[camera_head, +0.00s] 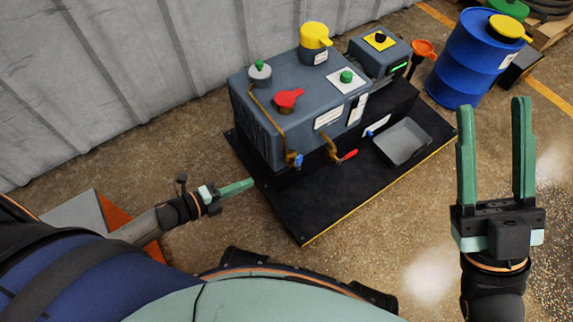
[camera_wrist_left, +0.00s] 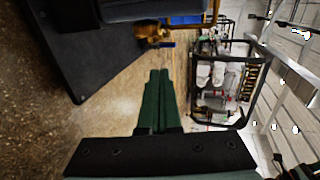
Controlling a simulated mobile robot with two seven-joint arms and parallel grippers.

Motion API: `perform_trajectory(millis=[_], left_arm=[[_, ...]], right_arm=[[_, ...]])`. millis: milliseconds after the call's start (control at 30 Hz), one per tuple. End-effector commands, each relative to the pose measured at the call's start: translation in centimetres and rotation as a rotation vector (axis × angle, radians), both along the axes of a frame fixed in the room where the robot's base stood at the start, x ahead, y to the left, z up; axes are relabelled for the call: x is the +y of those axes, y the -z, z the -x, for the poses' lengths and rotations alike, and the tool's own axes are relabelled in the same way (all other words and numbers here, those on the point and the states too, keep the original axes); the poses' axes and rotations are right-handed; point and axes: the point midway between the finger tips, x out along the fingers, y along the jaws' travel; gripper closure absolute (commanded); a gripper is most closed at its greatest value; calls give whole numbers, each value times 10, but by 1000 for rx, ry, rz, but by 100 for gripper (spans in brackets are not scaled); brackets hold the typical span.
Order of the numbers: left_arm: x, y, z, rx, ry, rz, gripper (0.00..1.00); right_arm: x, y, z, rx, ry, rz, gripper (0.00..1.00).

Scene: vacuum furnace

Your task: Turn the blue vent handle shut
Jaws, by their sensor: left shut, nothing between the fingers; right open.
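The blue vent handle (camera_head: 293,160) sits on a brass valve (camera_head: 291,154) low on the front of the grey furnace unit (camera_head: 270,120). In the left wrist view, a small blue piece (camera_wrist_left: 168,45) shows at a brass fitting (camera_wrist_left: 150,30), beyond the fingertips. My left gripper (camera_head: 251,183) is shut and empty, to the left of the handle and apart from it. Its closed green fingers also show in the left wrist view (camera_wrist_left: 159,73). My right gripper (camera_head: 494,104) is open and empty at the far right.
A red-handled valve (camera_head: 347,156) is just right of the blue one. A grey tray (camera_head: 403,141) lies on the black base plate (camera_head: 310,215). A blue drum (camera_head: 470,60) stands at the back right. The floor in front of the plate is clear.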

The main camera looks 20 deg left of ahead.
Motion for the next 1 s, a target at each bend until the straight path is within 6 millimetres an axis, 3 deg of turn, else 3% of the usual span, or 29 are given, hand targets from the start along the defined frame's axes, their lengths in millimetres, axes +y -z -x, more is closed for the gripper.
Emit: perform_trajectory(millis=[167,533,700,1000], left_arm=[[-12,8,-15,-2,0,2,100],[-58,32,-74,-3,1,4,100],[-73,31,-95,-3,0,1,100],[-83,30,-106,1,-1,2,100]], right_arm=[[0,9,0,-2,4,5,50],[4,42,-2,5,16,30,50],[5,49,-3,14,20,34,50],[7,52,-3,15,20,36,50]])
